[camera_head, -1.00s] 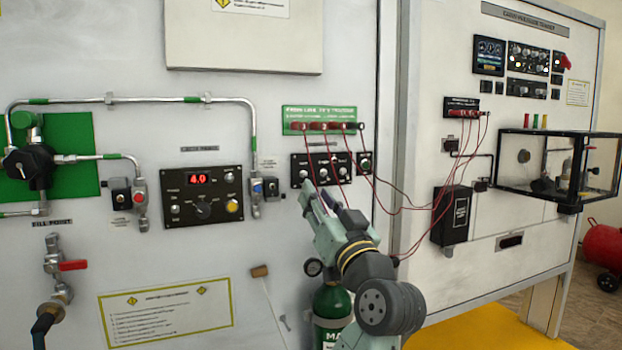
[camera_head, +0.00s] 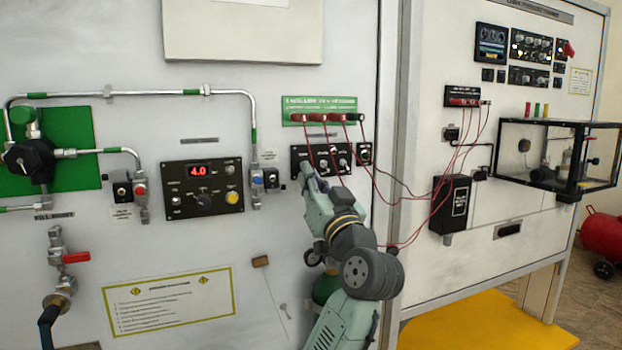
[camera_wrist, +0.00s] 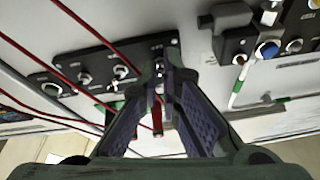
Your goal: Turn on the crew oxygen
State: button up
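A black switch panel (camera_head: 340,158) with several metal toggle switches sits under a green label strip on the white wall. My gripper (camera_head: 308,172) is at the panel's left end, over its lower left corner. In the wrist view the same panel (camera_wrist: 122,70) runs slantwise, with its toggles (camera_wrist: 120,72) to the left of the fingers. My gripper's fingertips (camera_wrist: 160,78) are drawn close together, with only a narrow gap. A light metal toggle (camera_wrist: 160,69) shows right at the tips. I cannot tell whether the tips touch it.
Red wires (camera_head: 370,175) hang from the green strip (camera_head: 320,110) across the panel. To the left is a black panel with a red 4.0 display (camera_head: 198,171). A second board with a clear box (camera_head: 555,155) is at right.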

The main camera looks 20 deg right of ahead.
jog(key=shift+a+r, duration=0.1)
grip_shut()
notch_tip(320, 180, up, 3)
jog(key=g+p, duration=0.1)
jog(key=g, duration=0.4)
jog(key=g+p, duration=0.2)
jog(key=g, duration=0.2)
jog(key=shift+r+g+h, duration=0.2)
jog(key=shift+g+h, duration=0.1)
jog(key=shift+g, duration=0.1)
jog(key=shift+w+a, duration=0.1)
dwell(0.4)
jog(key=o, duration=0.5)
grip_release()
jog(key=shift+a, duration=0.1)
jog(key=shift+o, duration=0.5)
